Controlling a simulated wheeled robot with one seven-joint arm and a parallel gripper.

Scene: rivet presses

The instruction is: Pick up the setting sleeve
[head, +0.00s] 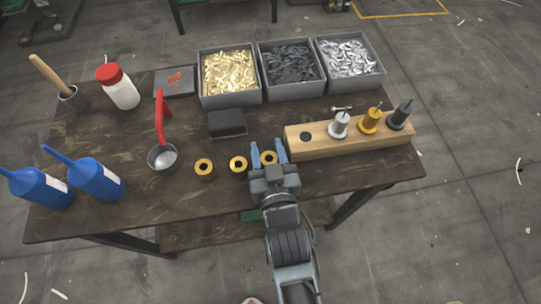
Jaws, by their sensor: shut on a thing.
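Three short dark sleeves with yellow ring tops are on the brown table. One setting sleeve (204,168) stands at the left and another (238,163) stands to its right. The third sleeve (268,157) is between the blue fingers of my gripper (268,153), which is shut on it. My gripper reaches in from the front edge. The lower part of the held sleeve is hidden by the fingers and gripper body, so I cannot tell whether it touches the table.
A wooden block (350,143) with silver, yellow and black tools and one empty hole stands right of my gripper. A dark block (227,122) lies behind. A red-handled ladle (162,155) and blue bottles (95,177) are left. Grey bins (230,100) line the back.

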